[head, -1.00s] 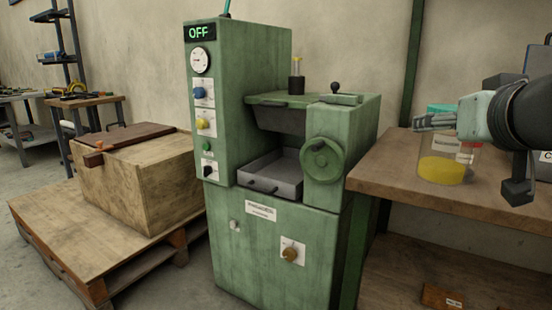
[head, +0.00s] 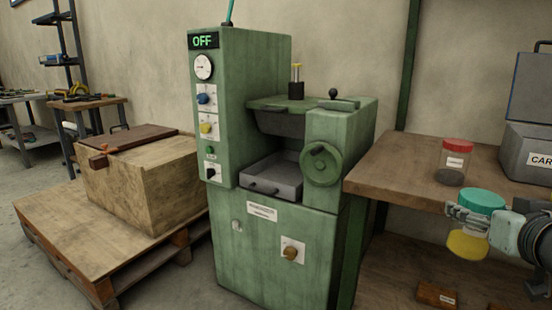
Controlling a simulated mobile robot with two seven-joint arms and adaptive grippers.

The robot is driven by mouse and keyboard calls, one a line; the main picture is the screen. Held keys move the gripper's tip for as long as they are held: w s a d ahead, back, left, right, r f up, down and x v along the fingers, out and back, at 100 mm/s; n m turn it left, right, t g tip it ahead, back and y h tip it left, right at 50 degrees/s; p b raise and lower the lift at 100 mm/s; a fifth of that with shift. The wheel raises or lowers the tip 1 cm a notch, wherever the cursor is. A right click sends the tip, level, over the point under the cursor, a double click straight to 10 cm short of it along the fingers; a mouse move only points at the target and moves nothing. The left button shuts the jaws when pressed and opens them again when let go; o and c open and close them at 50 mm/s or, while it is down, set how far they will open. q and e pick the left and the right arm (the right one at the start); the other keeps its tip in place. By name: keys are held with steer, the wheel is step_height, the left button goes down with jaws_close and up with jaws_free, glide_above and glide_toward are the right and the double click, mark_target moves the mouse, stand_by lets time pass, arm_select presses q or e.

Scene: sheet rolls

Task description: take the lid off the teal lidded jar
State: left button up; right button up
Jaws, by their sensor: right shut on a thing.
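The teal lidded jar is clear with yellow contents (head: 468,245) in its lower part and a teal lid (head: 483,199) on top. It is at the right of the head view, in front of the wooden bench top, tilted slightly. My right gripper (head: 462,217) comes in from the right and is shut around the jar's body just below the lid. The fingers hide the middle of the jar. My left gripper is not in view.
A red-lidded jar (head: 456,160) with dark contents stands on the wooden bench (head: 395,165). A grey case (head: 528,145) stands at the bench's right. A green machine (head: 275,235) showing OFF stands left of the bench. A labelled block (head: 436,294) lies low beneath.

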mark_target(474, 245)
steer(key=f, duration=0.1)
steer(key=a+f, duration=0.1)
steer(key=f, duration=0.1)
steer(key=s+f+p, duration=0.1)
steer(key=f, duration=0.1)
steer(key=shift+s+a+f, duration=0.1)
steer(key=shift+a+f, duration=0.1)
steer(key=shift+f, duration=0.05)
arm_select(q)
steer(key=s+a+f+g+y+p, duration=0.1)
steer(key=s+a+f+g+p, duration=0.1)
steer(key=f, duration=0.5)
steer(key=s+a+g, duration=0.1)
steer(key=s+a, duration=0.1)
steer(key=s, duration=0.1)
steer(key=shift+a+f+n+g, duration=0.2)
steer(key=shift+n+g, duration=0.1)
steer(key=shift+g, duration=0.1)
arm_select(e)
steer(key=s+a+f+n+y, duration=0.1)
steer(key=s+a+f, duration=0.1)
steer(key=a, duration=0.6)
steer(key=s+a+f+n+y, duration=0.1)
steer(key=s+a+f, duration=0.1)
steer(key=a+f, duration=0.3)
steer(key=a, duration=0.3)
steer(key=shift+a, duration=0.35)
